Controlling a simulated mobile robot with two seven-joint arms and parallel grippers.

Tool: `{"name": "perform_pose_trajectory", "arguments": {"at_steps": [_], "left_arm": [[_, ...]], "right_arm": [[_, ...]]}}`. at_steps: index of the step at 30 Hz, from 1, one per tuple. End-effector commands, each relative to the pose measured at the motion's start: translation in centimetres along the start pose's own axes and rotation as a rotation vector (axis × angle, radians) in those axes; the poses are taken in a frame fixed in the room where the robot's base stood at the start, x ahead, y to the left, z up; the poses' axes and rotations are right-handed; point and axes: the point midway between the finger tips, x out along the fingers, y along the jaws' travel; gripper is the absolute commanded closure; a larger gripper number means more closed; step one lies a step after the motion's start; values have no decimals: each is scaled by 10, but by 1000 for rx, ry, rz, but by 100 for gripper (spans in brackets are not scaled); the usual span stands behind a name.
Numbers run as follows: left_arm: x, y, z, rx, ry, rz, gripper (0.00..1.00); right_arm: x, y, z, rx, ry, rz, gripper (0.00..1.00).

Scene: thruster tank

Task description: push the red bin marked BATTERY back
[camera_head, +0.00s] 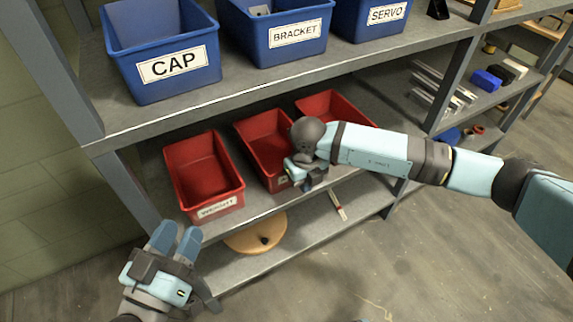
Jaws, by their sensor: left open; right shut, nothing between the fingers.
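Three red bins stand on the middle shelf. The left bin (200,166) has a white label that seems to read WEIGHT. The middle bin (262,138) has its front label mostly hidden by my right gripper (309,184), so I cannot read BATTERY on it. The right bin (332,104) is partly behind my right arm and its label is hidden. My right gripper is shut and empty at the front right corner of the middle bin; I cannot tell whether it touches. My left gripper (175,238) is open and empty, in front of the shelf below the left bin.
Blue bins marked CAP (165,78), BRACKET (290,47) and SERVO (380,20) stand on the upper shelf. A round wooden piece (250,240) lies on the bottom shelf. Shelf posts (125,195) stand at the left. Floor in front is clear.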

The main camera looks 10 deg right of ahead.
Motion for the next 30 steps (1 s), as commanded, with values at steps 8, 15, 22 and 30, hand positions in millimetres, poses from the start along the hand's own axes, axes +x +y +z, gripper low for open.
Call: {"name": "perform_pose_trajectory", "arguments": {"at_steps": [8,15,22,30], "left_arm": [[-4,-10,18,17,-109,-42,57],[-11,-19,34,29,-199,-75,57],[-18,-27,48,39,-283,-103,57],[-28,-34,63,48,-364,-129,57]], "right_arm": [[-20,0,0,0,0,0,100],[-35,0,0,0,0,1,100],[-49,0,0,0,1,1,100],[-61,0,0,0,1,0,100]]}}
